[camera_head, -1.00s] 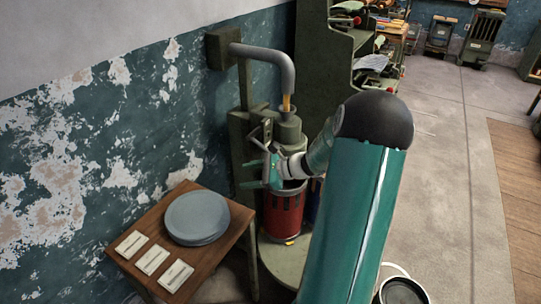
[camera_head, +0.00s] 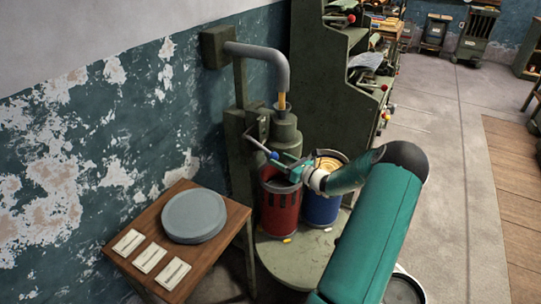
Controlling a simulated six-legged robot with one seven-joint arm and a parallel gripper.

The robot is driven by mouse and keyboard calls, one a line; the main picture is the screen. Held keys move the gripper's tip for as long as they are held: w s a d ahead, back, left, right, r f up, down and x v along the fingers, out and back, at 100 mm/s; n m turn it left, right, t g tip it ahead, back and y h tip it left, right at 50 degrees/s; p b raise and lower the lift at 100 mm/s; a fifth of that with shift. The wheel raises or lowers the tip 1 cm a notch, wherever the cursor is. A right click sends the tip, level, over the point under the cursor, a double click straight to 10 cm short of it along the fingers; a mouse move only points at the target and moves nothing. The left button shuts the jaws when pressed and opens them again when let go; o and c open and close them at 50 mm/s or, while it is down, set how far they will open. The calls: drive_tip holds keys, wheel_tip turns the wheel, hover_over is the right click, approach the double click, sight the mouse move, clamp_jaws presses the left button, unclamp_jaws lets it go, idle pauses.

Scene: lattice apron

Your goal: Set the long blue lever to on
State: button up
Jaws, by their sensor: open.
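The long lever (camera_head: 257,144) is a thin pale rod with a blue tip. It slants down to the right from the green machine (camera_head: 287,133). My gripper (camera_head: 276,168) is open, with teal fingers pointing left, just below and right of the blue tip. The fingers overlap the tip area in the picture; I cannot tell whether they touch it. No on or off marking is readable.
A red slotted canister (camera_head: 281,212) and a blue open container (camera_head: 322,208) stand on a round green base (camera_head: 292,262) below my gripper. At left, a wooden table (camera_head: 215,256) holds grey round lids (camera_head: 194,215) and three pale cards. A grey pipe (camera_head: 262,50) bends overhead.

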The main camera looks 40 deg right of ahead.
sight(270, 154)
drive_tip(key=w, duration=0.6)
drive_tip(key=shift+a, duration=0.3)
drive_tip(key=shift+s, duration=0.1)
clamp_jaws()
